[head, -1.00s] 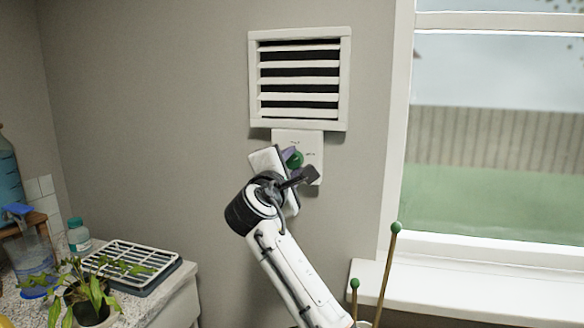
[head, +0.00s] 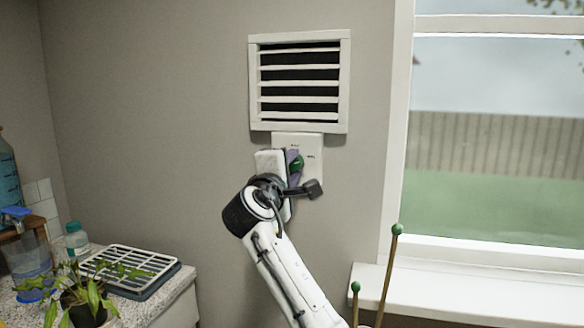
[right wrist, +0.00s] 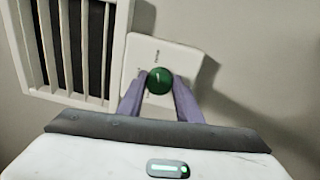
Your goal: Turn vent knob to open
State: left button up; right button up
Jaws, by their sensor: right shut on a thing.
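The green vent knob (head: 298,166) sits on a white wall plate (head: 313,148) below the vent (head: 299,80). My right gripper (head: 294,162) is shut on the knob, with its purple fingers on either side of it. The right wrist view shows the knob (right wrist: 159,80) between the two fingertips, in front of the plate (right wrist: 180,60). The small labels on the plate are too blurred to read. The vent's white slats stand apart with wide dark gaps between them. My left gripper is not in view.
A window with a white sill (head: 460,300) is at the right. Green-tipped stakes (head: 396,230) stand before it. At the lower left, a counter holds a drying rack (head: 130,268), a potted plant (head: 88,300) and bottles. The wall around the vent is bare.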

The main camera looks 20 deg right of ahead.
jog(key=o, duration=1)
jog(key=shift+o, duration=0.2)
jog(key=b+v, duration=0.1)
jog(key=v, duration=0.9)
jog(key=shift+b, duration=0.35)
jog(key=shift+s+a, duration=0.1)
jog(key=shift+s, duration=0.05)
